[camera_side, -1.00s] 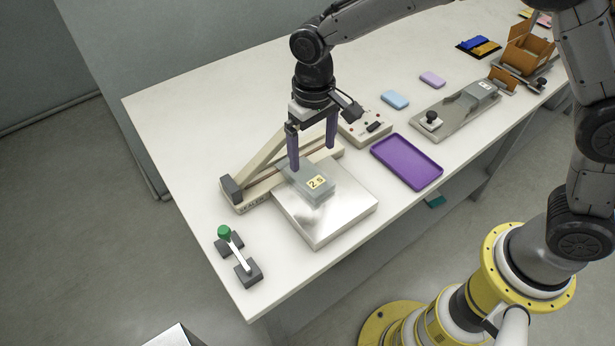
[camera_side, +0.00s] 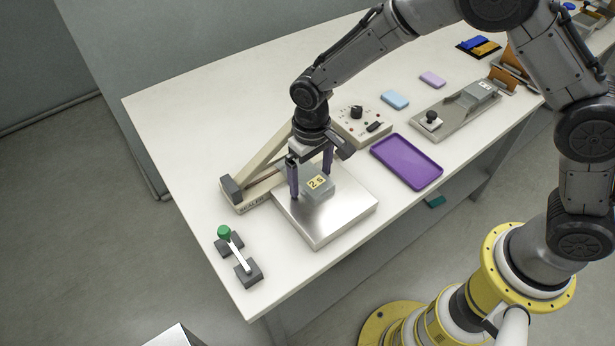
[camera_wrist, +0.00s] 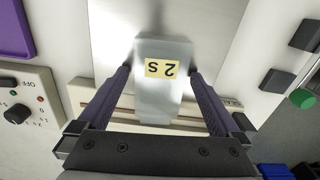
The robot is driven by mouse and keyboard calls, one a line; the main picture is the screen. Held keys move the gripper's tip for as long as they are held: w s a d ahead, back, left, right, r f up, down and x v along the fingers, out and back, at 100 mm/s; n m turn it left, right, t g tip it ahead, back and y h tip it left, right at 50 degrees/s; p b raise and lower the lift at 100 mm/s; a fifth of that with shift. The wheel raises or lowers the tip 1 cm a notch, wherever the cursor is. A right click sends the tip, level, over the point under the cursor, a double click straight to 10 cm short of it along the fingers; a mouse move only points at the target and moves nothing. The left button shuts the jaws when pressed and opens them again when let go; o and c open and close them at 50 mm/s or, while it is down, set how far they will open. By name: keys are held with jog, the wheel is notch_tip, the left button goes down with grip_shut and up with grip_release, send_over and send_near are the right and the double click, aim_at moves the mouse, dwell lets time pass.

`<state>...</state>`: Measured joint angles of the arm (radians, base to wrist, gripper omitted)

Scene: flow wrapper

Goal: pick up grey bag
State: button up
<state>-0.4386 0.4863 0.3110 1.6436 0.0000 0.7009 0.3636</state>
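In the wrist view the bag (camera_wrist: 163,95) lies between the two fingers. My gripper (camera_side: 311,184) is down at the bag, one purple finger on each side of it. In the wrist view my gripper (camera_wrist: 160,72) is open, with a narrow gap at the left finger; whether the right finger touches the bag I cannot tell. In the side view the fingers and wrist hide part of the bag.
A beige sealer arm (camera_side: 250,178) stands just behind the plate. A control box (camera_side: 362,122) and a purple tray (camera_side: 407,162) are to the right. A green-knobbed lever (camera_side: 236,252) is front left.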

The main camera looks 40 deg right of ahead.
jog(key=c, duration=1.2)
jog(key=shift+r, duration=0.1)
